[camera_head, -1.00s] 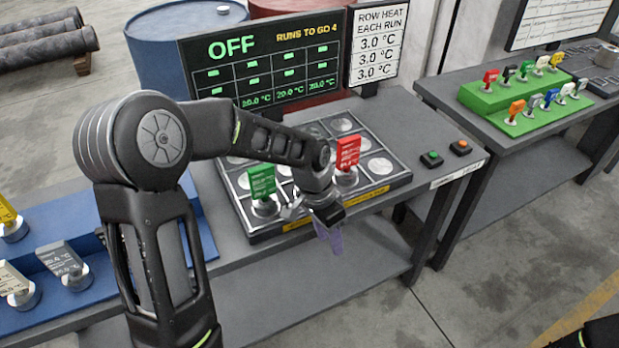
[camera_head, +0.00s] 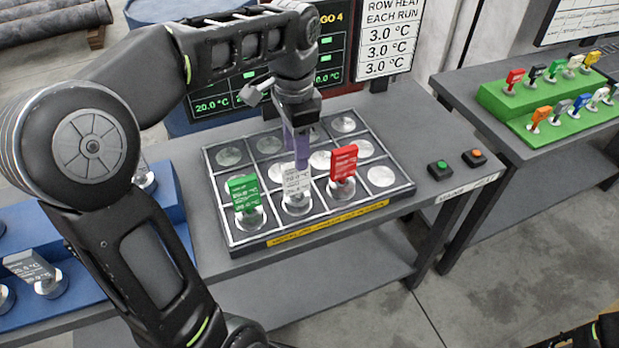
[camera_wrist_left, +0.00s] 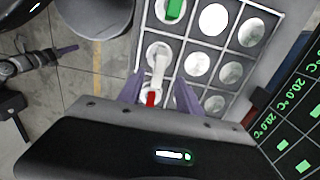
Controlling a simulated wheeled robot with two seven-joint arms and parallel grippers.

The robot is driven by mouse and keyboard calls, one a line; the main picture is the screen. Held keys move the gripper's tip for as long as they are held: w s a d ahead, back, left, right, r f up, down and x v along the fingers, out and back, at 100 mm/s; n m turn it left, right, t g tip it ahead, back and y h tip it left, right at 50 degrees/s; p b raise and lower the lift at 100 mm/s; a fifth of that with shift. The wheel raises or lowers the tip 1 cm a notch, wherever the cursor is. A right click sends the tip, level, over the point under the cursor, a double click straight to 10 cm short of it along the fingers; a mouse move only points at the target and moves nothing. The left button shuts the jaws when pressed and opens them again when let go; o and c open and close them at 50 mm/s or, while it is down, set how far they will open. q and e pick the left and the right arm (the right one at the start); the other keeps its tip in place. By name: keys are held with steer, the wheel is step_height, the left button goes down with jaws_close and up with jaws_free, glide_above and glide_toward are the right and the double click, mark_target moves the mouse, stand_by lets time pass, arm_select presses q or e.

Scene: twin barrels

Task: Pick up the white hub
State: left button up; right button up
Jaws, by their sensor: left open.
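The white hub (camera_head: 296,182) stands in the front row of the gridded tray (camera_head: 392,205), between a green-flagged hub (camera_head: 244,192) and a red-flagged hub (camera_head: 343,163). My left gripper (camera_head: 298,158) points down at the white hub from above and behind, its purple fingers overlapping the top of the flag. In the left wrist view the fingers (camera_wrist_left: 158,88) are spread apart, with the white hub (camera_wrist_left: 159,62) just ahead of and between them. Contact cannot be told.
The display board (camera_head: 332,50) stands behind the tray, close to my left arm. A green button (camera_head: 438,168) and an orange one are right of the tray. Blue steps (camera_head: 165,205) with hubs stand left. A green stepped rack (camera_head: 520,105) with several coloured hubs is on another table.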

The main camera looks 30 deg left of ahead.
mark_target(296, 176)
arm_select(q)
steer(key=shift+s+r, duration=0.1)
steer(key=shift+s, duration=0.15)
steer(key=shift+w+f, duration=0.1)
steer(key=shift+f, duration=1.25)
steer(key=shift+f+p, duration=0.6)
steer(key=shift+f, duration=2)
jaws_close()
steer(key=shift+r, duration=0.1)
